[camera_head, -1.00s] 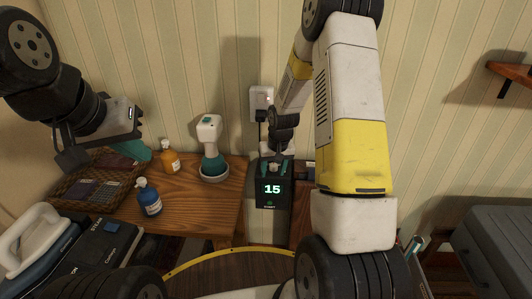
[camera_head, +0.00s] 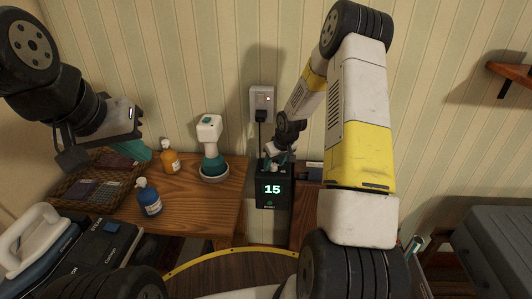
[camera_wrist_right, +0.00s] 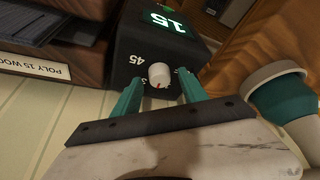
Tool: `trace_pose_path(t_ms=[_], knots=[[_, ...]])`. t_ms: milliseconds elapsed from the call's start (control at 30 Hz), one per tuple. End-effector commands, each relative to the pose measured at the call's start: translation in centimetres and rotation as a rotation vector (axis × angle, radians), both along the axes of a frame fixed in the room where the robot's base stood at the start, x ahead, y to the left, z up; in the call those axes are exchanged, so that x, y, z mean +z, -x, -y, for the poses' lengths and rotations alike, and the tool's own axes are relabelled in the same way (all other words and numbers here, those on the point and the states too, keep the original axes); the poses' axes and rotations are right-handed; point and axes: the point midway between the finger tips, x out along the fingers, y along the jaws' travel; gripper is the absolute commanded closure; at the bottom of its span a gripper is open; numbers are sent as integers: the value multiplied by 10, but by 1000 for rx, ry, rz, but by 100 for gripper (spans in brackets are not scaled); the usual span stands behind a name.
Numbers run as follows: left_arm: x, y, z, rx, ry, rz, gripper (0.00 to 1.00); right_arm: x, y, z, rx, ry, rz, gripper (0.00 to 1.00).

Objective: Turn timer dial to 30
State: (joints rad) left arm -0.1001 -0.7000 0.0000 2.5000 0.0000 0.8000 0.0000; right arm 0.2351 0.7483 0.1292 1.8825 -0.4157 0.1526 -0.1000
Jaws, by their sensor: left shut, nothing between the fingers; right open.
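The timer (camera_head: 274,189) is a black box at the table's right edge, its green display reading 15. In the right wrist view the timer (camera_wrist_right: 150,45) shows a white dial (camera_wrist_right: 159,75) with a red mark, and the number 45 beside it. Other numbers are partly hidden by the fingers. My right gripper (camera_head: 280,160) is at the timer's top; in its wrist view the open teal fingers (camera_wrist_right: 165,92) stand on either side of the dial, apart from it as far as I can see. My left gripper (camera_head: 70,150) is shut and empty, above the basket at the left.
A wicker basket (camera_head: 72,193), orange bottle (camera_head: 169,158), blue bottle (camera_head: 148,197) and white-and-teal device (camera_head: 211,145) stand on the wooden table (camera_head: 206,213). A wall outlet (camera_head: 262,98) with a plugged cord is behind the timer. An iron (camera_head: 38,238) lies at lower left.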

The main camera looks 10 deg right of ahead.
Motion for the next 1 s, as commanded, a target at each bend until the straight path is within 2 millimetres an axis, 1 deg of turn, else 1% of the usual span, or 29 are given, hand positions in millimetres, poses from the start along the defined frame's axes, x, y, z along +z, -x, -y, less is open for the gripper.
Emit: trace_pose_path(t_ms=[233,267,300,367,500,533,767,1000], knots=[[0,0,0,0,0,0,100,-2,0,0,-1,0,0,50],[0,0,0,0,0,0,100,-2,0,0,-1,0,-1,51],[0,0,0,0,0,0,100,-2,0,0,-1,0,-1,59],[0,0,0,0,0,0,100,-2,0,0,-1,0,-1,71],[0,0,0,0,0,0,100,-2,0,0,-1,0,-1,99],[0,0,0,0,0,0,100,-1,0,0,-1,0,-1,100],[0,0,0,0,0,0,100,-1,0,0,-13,0,-1,100],[0,0,0,0,0,0,100,-1,0,-3,-108,2,1,100]])
